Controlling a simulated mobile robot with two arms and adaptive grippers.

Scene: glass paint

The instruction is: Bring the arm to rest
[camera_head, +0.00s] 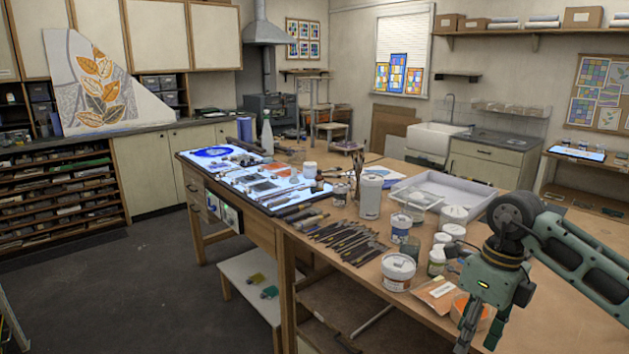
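My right arm comes in from the right, and its green-grey gripper (480,338) points down over the near right part of the wooden worktable (425,312). Its two fingers stand apart with nothing seen held between them. An orange-filled container (460,308) and a packet with an orange patch (436,291) lie just behind and left of the fingers. I cannot tell how high the fingertips are above the tabletop. My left gripper is not in view.
White tubs (398,270), jars and a brush holder (370,195) crowd the table left of my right gripper. Several dark tools (345,240) lie in a row. A white tray (446,188) stands behind. The floor (130,270) at left is open.

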